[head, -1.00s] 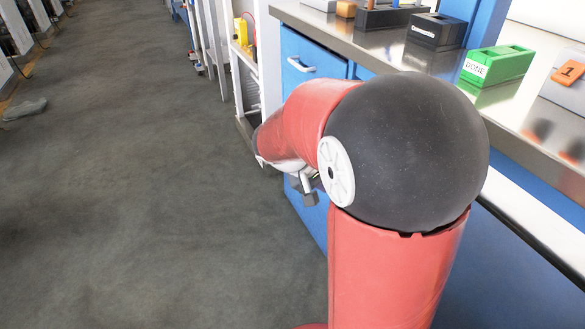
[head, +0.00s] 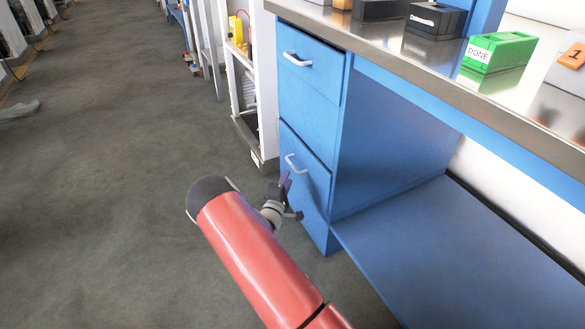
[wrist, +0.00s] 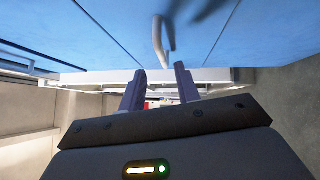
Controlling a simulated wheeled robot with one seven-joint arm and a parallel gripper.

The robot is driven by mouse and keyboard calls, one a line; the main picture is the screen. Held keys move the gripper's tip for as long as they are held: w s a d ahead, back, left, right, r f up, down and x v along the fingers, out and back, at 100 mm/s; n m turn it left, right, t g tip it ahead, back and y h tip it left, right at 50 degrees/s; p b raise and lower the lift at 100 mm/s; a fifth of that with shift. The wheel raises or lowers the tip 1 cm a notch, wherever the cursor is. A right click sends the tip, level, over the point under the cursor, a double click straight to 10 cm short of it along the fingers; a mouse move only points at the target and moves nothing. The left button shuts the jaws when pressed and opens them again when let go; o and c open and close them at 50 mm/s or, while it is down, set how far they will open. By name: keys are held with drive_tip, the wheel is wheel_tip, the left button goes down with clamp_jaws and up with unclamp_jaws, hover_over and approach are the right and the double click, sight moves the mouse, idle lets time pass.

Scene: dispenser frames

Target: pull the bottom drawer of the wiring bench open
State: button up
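The wiring bench's blue bottom drawer (head: 309,187) looks closed, its front in line with the top drawer's. Its pale bar handle (head: 294,164) is on the upper part of the front. My gripper (head: 286,182) is low in front of this drawer, just below the handle in the head view. In the wrist view my gripper (wrist: 160,70) has its two dark fingers apart with nothing between them. The handle (wrist: 163,38) shows beyond the fingertips, roughly in line with the gap. I cannot tell whether the gripper touches the drawer.
The top drawer (head: 308,78) is shut. The steel bench top (head: 400,60) carries a green bin (head: 498,51) marked DONE and dark boxes. A white rack (head: 240,90) stands beyond the bench.

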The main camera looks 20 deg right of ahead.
sight(293, 165)
drive_tip(key=x, duration=0.7)
drive_tip(key=shift+w+d+f, duration=0.2)
drive_tip(key=shift+w, duration=0.1)
clamp_jaws()
